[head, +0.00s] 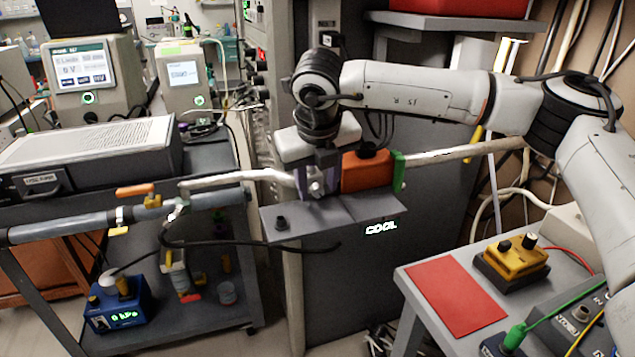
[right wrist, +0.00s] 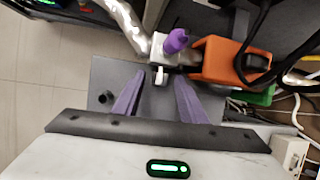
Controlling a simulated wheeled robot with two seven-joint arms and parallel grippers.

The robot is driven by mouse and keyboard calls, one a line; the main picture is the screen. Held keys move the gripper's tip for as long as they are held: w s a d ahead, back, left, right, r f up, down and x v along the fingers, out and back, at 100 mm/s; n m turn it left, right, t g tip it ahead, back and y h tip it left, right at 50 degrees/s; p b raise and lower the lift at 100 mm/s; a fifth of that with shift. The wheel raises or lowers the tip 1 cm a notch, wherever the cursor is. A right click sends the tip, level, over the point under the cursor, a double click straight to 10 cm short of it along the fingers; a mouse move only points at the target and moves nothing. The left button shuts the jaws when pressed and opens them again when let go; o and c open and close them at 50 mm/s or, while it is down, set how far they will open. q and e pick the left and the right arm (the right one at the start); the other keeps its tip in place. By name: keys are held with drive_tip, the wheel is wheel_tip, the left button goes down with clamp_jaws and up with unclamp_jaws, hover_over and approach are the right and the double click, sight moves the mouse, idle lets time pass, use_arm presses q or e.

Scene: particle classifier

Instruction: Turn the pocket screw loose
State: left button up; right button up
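My right gripper (head: 317,187) points down over the grey shelf marked "COOL" (head: 365,207). In the right wrist view, its two purple fingers (right wrist: 160,77) are apart, with a gap on both sides of a small white tab between their tips. The tab (right wrist: 160,76) sticks out from a white block (right wrist: 158,45) topped by a purple knob (right wrist: 176,40). An orange housing (right wrist: 222,60) adjoins the block; it also shows in the head view (head: 366,172). I cannot tell for sure which part is the pocket screw; the tab may be it. My left gripper is out of view.
A silver pipe (head: 235,179) reaches the block from the left. A short dark peg (head: 281,222) stands on the shelf's left end. A side table with a red mat (head: 455,295) and a yellow box (head: 512,260) is at right. A cart with instruments stands at left.

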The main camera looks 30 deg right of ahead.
clamp_jaws()
drive_tip(key=shift+a, duration=0.1)
drive_tip(key=shift+w+a+f+n+h+b, duration=0.1)
drive_tip(key=shift+a+n+h+b, duration=0.05)
drive_tip(key=shift+h+b, duration=0.35)
drive_tip(key=shift+a+f+n+h+b, duration=0.15)
drive_tip(key=shift+h+b, duration=0.1)
drive_tip(key=shift+h, duration=0.35)
drive_tip(key=h, duration=0.1)
drive_tip(key=h+b, duration=0.1)
drive_tip(key=shift+a+n+g+h, duration=0.2)
drive_tip(key=shift+n+g+h, duration=0.1)
drive_tip(key=shift+g, duration=0.1)
drive_tip(key=shift+w+a+h+b, duration=0.1)
drive_tip(key=shift+h+b, duration=0.25)
drive_tip(key=shift+h, duration=0.35)
unclamp_jaws()
drive_tip(key=shift+f, duration=0.1)
